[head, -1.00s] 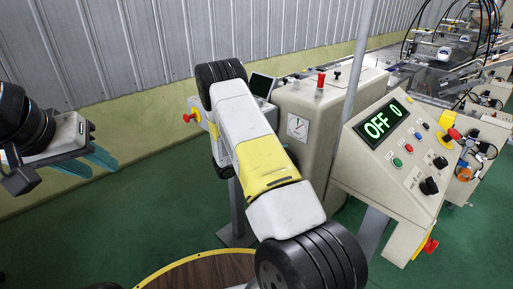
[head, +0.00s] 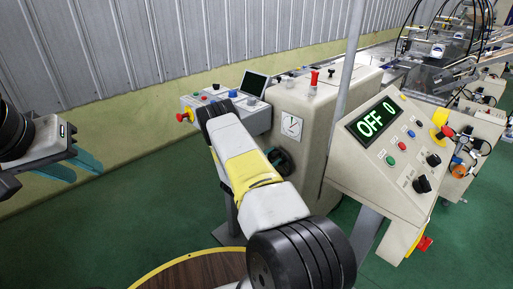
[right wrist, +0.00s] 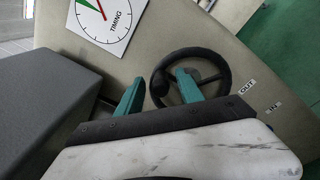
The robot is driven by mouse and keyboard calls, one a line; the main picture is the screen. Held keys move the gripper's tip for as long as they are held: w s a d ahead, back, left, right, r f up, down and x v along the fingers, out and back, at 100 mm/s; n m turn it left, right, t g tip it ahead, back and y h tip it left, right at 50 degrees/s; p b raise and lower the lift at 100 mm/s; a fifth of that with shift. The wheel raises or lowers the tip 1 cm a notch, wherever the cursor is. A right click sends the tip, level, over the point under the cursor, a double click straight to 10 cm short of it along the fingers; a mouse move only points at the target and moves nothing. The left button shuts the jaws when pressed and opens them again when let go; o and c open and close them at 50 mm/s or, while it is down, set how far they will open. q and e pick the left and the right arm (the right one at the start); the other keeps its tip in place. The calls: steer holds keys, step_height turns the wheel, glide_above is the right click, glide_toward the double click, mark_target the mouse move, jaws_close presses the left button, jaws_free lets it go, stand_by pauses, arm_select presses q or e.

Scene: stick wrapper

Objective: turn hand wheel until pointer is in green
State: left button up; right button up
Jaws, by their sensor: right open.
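The black hand wheel (right wrist: 222,66) is on the beige machine's face in the right wrist view. Its dark knob (right wrist: 158,88) shows between the two teal fingers of my open right gripper (right wrist: 159,84); I cannot tell whether they touch it. The dial also shows in the head view (head: 292,126). My left gripper (head: 78,168) is open and empty at far left.
A small button console (head: 215,100) stands behind my right arm. A grey block (right wrist: 45,90) fills the left of the right wrist view.

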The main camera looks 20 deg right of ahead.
steer(key=shift+d, duration=0.15)
jaws_close()
stand_by(1.4)
